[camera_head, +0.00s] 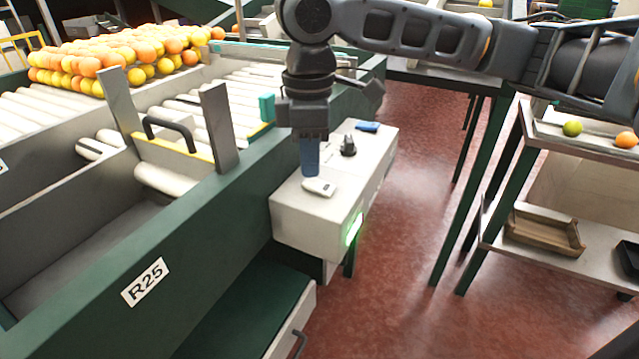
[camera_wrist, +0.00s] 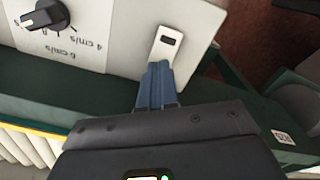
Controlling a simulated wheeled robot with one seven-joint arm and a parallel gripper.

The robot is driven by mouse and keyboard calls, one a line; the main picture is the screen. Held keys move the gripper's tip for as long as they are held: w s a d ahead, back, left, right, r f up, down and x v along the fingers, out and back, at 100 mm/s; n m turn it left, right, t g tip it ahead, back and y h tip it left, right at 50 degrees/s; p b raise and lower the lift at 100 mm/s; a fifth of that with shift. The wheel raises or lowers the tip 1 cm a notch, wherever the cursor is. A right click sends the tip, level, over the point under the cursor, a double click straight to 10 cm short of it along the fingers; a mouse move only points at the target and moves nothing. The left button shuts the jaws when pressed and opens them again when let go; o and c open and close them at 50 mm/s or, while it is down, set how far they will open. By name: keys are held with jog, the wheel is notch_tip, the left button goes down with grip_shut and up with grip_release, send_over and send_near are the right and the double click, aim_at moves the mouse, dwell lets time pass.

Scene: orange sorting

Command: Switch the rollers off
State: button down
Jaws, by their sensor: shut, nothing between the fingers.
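The white control box (camera_head: 290,217) stands beside the green roller frame. A small pale rocker switch plate (camera_head: 320,187) with a dark rocker lies on its top; it also shows in the wrist view (camera_wrist: 165,47). My gripper (camera_head: 310,172) is shut and empty, pointing down with its blue fingertips at the edge of the switch plate. In the wrist view the fingertips (camera_wrist: 158,68) are just short of the dark rocker; I cannot tell if they touch the plate. A green light (camera_head: 354,229) glows on the box's front. The white rollers (camera_head: 165,180) lie to the left.
A black speed knob (camera_head: 348,146) and a blue item (camera_head: 367,127) are on the box behind the switch. Oranges and lemons (camera_head: 110,55) are heaped at the back left. A shelf rack (camera_head: 500,190) stands right, across open red floor.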

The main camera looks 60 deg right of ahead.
aim_at(311, 181)
jog(key=shift+f+b, duration=0.45)
jog(key=shift+f, duration=0.4)
dwell(0.3)
notch_tip(311, 181, up, 7)
jog(key=p, duration=0.6)
jog(key=shift+r+p, duration=0.1)
jog(key=shift+p, duration=0.2)
dwell(0.6)
